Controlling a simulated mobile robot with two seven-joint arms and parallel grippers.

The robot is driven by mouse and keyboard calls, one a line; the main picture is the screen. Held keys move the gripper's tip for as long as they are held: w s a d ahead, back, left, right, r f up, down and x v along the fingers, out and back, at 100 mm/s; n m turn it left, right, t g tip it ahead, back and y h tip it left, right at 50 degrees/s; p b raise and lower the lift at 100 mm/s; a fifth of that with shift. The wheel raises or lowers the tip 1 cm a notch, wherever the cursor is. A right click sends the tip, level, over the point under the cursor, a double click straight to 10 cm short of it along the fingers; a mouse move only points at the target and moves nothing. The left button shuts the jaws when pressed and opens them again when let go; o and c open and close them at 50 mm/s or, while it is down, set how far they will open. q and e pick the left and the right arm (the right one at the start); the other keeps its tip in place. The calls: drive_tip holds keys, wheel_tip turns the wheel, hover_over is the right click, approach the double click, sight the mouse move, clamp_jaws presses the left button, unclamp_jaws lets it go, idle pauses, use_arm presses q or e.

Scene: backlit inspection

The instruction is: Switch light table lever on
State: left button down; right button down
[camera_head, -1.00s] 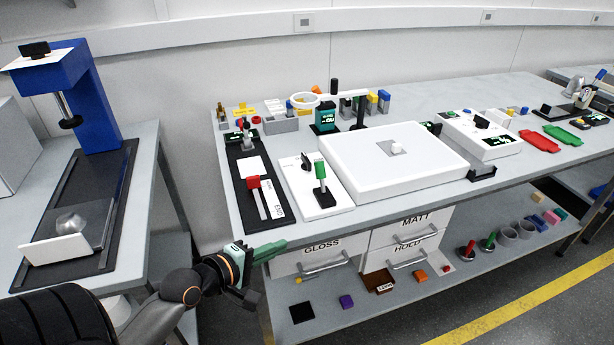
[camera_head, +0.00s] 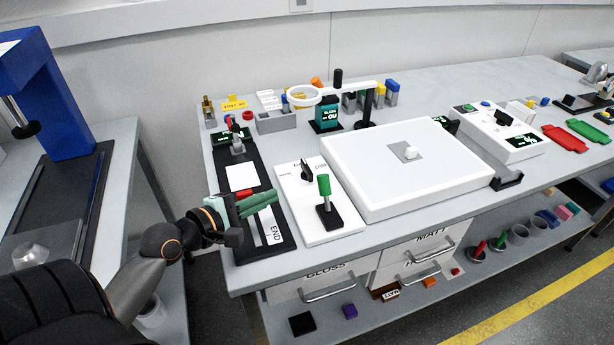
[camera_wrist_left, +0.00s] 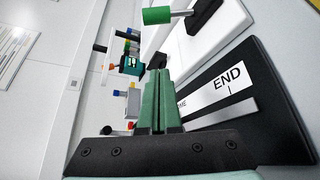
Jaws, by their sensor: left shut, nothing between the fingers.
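The light table (camera_head: 405,165) is a flat white box on the bench with a small grey square and white knob on top. Left of it, a white panel (camera_head: 318,222) carries a lever with a green handle (camera_head: 324,186) standing upright on a black base, plus a small black knob. My left gripper (camera_head: 272,200) is shut and empty, over the black board just left of the green lever and apart from it. In the left wrist view the shut fingers (camera_wrist_left: 158,85) point past the green handle (camera_wrist_left: 157,15), which lies near the top edge. My right gripper is not in view.
The black board (camera_head: 277,240) under my gripper has an END label and a red part mostly hidden by the gripper. A ring-shaped magnifier (camera_head: 306,96) and small blocks stand behind. Drawers (camera_head: 325,283) hang below the bench front.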

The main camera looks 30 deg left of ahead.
sight(325, 193)
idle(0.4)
use_arm(q)
drive_tip(key=x, duration=1)
drive_tip(key=shift+w, duration=0.25)
drive_tip(key=shift+s+d+r+p, duration=0.15)
drive_tip(key=shift+s+d+r, duration=0.25)
drive_tip(key=shift+d, duration=0.15)
drive_tip(key=shift+s+d+r+p, duration=0.15)
drive_tip(key=shift+s+d+r, duration=0.1)
drive_tip(key=shift+d+r, duration=0.25)
drive_tip(key=shift+s+d+r, duration=0.1)
drive_tip(key=shift+s+d, duration=0.1)
drive_tip(key=shift+d, duration=0.35)
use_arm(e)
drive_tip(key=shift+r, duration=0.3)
use_arm(q)
drive_tip(key=shift+r, duration=0.1)
drive_tip(key=shift+s+d+r, duration=0.1)
drive_tip(key=shift+s, duration=0.05)
drive_tip(key=shift+m, duration=0.3)
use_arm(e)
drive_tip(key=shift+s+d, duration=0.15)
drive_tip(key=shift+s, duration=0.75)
